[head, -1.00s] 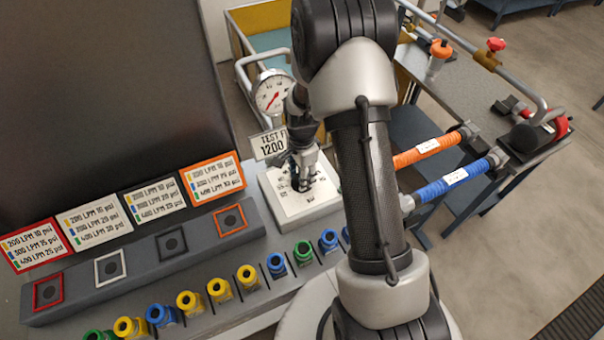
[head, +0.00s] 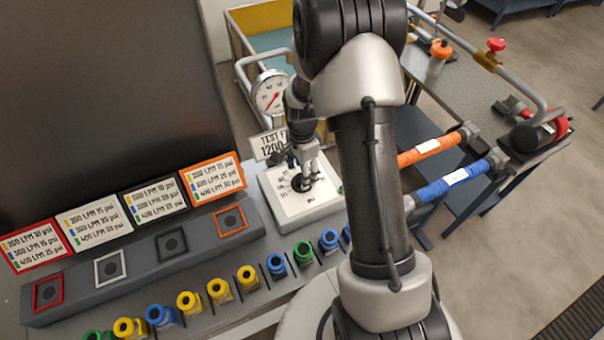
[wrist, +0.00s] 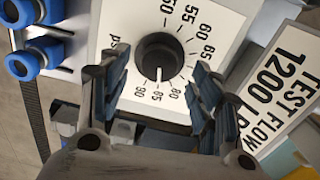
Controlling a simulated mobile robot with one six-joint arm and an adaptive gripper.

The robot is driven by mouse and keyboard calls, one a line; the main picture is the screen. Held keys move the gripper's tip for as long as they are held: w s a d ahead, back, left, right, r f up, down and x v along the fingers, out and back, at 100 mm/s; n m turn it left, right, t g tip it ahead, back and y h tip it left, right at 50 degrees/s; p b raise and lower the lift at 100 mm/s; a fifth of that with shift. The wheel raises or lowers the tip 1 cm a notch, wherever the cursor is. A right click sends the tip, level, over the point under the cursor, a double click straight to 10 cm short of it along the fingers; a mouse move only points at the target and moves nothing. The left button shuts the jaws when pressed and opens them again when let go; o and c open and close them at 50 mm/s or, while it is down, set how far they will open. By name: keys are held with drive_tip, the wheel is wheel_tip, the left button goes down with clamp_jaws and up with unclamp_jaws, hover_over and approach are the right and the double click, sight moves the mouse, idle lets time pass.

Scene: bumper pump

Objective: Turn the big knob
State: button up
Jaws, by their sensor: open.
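The big knob is a round black knob (wrist: 157,58) with a white pointer line, on a white dial plate (wrist: 118,20) marked in psi. In the wrist view its pointer is toward the 85 mark. My gripper (wrist: 161,66) is open, with one finger to each side of the knob in the picture and no visible contact. In the head view the white dial box (head: 318,208) sits at the bench's right end, and my gripper (head: 304,168) is above its knob (head: 301,184). My fingers are small there, so the exact gap is unclear.
A pressure gauge (head: 270,92) and a "TEST FLOW 1200" sign (head: 270,145) stand just behind the dial box. Several coloured couplings, including a green one (head: 303,253), line the bench front. Orange (head: 432,151) and blue (head: 455,178) hoses lie to the right of my arm.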

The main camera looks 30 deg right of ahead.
wheel_tip(320, 180, up, 10)
idle(0.3)
drive_tip(key=shift+f, duration=0.15)
wheel_tip(320, 180, up, 7)
drive_tip(key=n+t, duration=0.1)
drive_tip(key=n, duration=0.2)
hover_over(299, 191)
drive_tip(key=s+a+r+n+t, duration=0.1)
drive_tip(key=s+a+r+n, duration=0.35)
drive_tip(key=s+r, duration=0.3)
drive_tip(key=s+a+r+n+t, duration=0.1)
drive_tip(key=s+r+n, duration=0.1)
drive_tip(key=s+n, duration=0.2)
drive_tip(key=s+a+r+n+t, duration=0.1)
drive_tip(key=s+r+n, duration=0.1)
drive_tip(key=s+n, duration=0.3)
drive_tip(key=s+b, duration=0.1)
drive_tip(key=s, duration=0.3)
drive_tip(key=shift+s+a+t, duration=0.15)
drive_tip(key=shift+a+t, duration=0.15)
drive_tip(key=shift+a, duration=0.1)
drive_tip(key=shift+n, duration=0.25)
